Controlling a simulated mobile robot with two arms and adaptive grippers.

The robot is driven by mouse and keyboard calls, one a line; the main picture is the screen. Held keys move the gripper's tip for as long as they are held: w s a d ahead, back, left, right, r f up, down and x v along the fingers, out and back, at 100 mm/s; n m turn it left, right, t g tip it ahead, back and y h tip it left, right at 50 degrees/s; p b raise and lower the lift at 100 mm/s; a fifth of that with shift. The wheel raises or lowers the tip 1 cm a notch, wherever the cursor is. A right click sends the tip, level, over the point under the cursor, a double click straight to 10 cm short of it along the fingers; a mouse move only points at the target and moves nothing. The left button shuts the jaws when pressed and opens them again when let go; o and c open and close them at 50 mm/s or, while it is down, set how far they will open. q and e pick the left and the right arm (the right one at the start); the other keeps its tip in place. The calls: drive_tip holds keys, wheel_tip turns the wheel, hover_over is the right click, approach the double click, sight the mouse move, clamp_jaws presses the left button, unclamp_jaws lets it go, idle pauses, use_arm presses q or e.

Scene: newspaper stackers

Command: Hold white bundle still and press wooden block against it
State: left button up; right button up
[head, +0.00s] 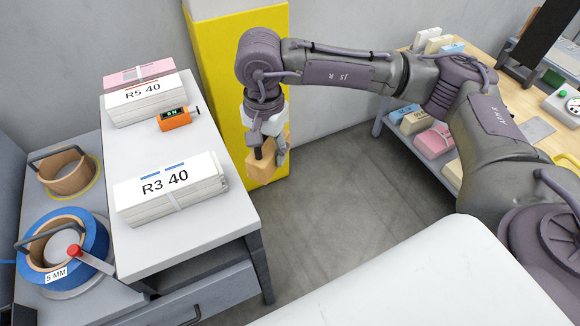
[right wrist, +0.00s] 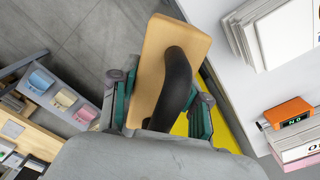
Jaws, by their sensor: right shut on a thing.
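A white bundle marked R3 40 (head: 170,188) lies flat near the front of the grey table, with a band around it. Another white bundle marked R5 40 (head: 141,97) lies farther back with a pink bundle (head: 139,74) behind it. My right gripper (head: 268,148) is shut on the dark handle of the wooden block (head: 262,166). It holds the block in the air, right of the table's edge and apart from both bundles. The block (right wrist: 158,45) and its black handle also show in the right wrist view. My left gripper is not in view.
An orange device (head: 175,119) with a small display lies between the bundles. Tape and strap rolls (head: 63,250) sit on a lower shelf at the left. A yellow column panel (head: 232,90) stands behind my right gripper. A wooden table (head: 480,45) is at the back right.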

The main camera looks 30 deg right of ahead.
drive_tip(key=w+a+r+m, duration=0.2)
drive_tip(key=w+m, duration=0.3)
drive_tip(key=m, duration=0.2)
wheel_tip(320, 180, down, 7)
drive_tip(key=shift+a, duration=0.2)
drive_tip(key=shift+f, duration=0.1)
